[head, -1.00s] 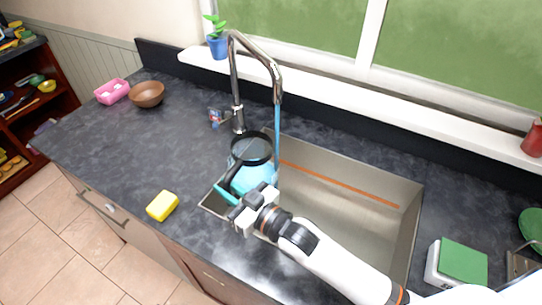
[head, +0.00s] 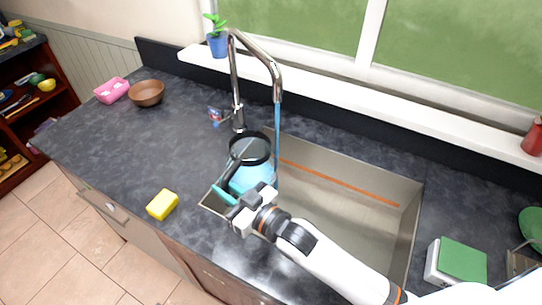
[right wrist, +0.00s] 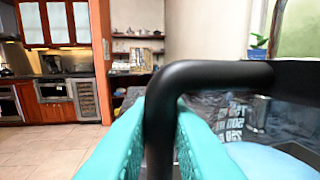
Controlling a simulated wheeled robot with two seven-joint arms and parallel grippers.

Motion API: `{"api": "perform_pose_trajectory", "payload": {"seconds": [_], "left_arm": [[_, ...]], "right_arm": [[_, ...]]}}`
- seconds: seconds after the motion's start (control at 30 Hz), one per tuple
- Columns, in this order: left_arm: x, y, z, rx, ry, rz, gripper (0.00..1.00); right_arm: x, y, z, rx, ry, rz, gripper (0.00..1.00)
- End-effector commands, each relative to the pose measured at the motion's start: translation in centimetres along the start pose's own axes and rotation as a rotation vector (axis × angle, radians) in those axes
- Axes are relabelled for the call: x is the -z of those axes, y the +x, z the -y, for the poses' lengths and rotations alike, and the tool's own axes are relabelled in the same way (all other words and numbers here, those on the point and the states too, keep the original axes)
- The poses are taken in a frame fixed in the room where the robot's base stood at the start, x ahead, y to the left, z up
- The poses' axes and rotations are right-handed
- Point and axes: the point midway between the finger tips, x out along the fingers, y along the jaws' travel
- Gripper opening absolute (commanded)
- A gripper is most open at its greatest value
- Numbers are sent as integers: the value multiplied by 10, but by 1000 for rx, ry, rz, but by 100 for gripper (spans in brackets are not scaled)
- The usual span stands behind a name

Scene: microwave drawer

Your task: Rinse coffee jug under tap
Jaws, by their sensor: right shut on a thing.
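The coffee jug (head: 250,150) has a black rim and handle and a blue lower part. It is held over the left end of the sink (head: 345,205). My right gripper (head: 231,194), with teal fingers, is shut on the jug's black handle, which also shows close up between the fingers in the right wrist view (right wrist: 162,125). The chrome tap (head: 236,75) arches over the sink, and a blue stream of water (head: 277,135) falls from its spout just right of the jug. I cannot tell whether the water touches the jug. My left gripper is not in view.
A yellow sponge (head: 162,205) lies on the dark counter left of the sink. A brown bowl (head: 147,93) and a pink container (head: 111,90) stand at the back left. A green-topped box (head: 457,262) stands right of the sink. The left counter is mostly clear.

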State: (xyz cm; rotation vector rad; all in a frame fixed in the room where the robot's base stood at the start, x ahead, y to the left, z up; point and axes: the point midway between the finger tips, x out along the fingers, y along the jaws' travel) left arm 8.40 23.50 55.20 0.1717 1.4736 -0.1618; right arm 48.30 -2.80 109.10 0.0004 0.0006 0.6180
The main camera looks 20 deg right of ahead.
Motion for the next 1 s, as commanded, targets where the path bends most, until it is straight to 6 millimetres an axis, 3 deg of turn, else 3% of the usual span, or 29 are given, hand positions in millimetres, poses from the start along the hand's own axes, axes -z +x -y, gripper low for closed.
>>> {"api": "perform_pose_trajectory", "payload": {"seconds": [0.43,1.0], "left_arm": [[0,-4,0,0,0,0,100],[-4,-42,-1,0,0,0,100]], "right_arm": [[-6,1,-2,0,-2,7,0],[-40,9,-42,0,-2,6,0]]}}
